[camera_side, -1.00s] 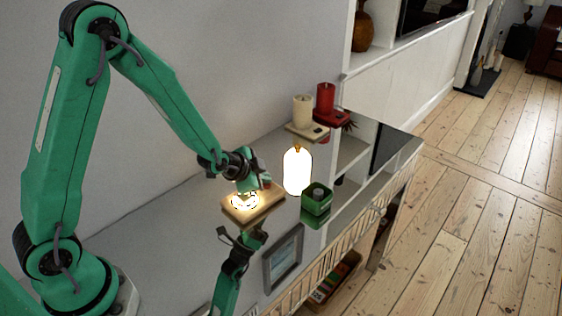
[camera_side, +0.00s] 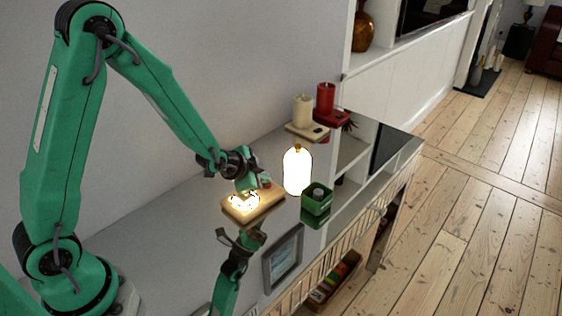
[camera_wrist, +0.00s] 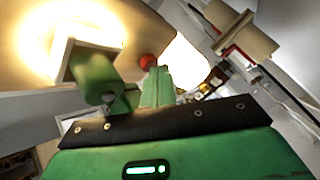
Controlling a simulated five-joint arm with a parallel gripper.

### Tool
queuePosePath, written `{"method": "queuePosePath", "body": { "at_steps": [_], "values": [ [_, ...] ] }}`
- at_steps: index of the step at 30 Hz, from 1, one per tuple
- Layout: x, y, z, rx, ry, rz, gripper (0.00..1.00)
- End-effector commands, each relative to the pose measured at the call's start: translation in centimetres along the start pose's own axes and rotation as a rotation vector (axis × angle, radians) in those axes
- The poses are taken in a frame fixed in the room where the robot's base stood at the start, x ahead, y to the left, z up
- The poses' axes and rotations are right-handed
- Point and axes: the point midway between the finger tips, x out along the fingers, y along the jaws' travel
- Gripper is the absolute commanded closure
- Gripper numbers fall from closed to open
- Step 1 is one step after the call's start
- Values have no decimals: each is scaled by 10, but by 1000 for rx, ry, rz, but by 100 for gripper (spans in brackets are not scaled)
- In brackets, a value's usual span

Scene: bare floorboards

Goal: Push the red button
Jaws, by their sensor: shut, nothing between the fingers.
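The red button (camera_wrist: 147,62) shows in the wrist view as a small round red knob on a pale wooden board, just beyond my gripper (camera_wrist: 157,80). In the side view the red button (camera_side: 266,184) is a small red spot near the back of the wooden board (camera_side: 268,202). My gripper (camera_side: 247,187) is shut and empty, pointing down over the board just left of the button. In the wrist view its tip appears close to the button's lower right; I cannot tell whether they touch. My gripper partly hides the board.
A glowing white bottle-shaped lamp (camera_side: 297,170) and a green box (camera_side: 317,198) stand to the right. Candles, one cream (camera_side: 303,110) and one red (camera_side: 325,98), are farther back. The shelf top left of the board is clear.

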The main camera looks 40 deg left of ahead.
Motion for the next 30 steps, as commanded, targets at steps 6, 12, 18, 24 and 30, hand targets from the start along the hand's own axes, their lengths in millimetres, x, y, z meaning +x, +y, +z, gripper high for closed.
{"method": "queuePosePath", "body": {
  "at_steps": [6, 12, 18, 24, 30],
  "values": [
    [-3, -3, -4, 0, 4, -3, 100],
    [-11, -9, -11, 0, 6, -4, 100],
    [-22, -15, -18, 0, 5, -4, 100],
    [-31, -22, -26, 0, 6, -4, 100],
    [-40, -28, -33, 0, 6, -4, 100]
  ]
}}
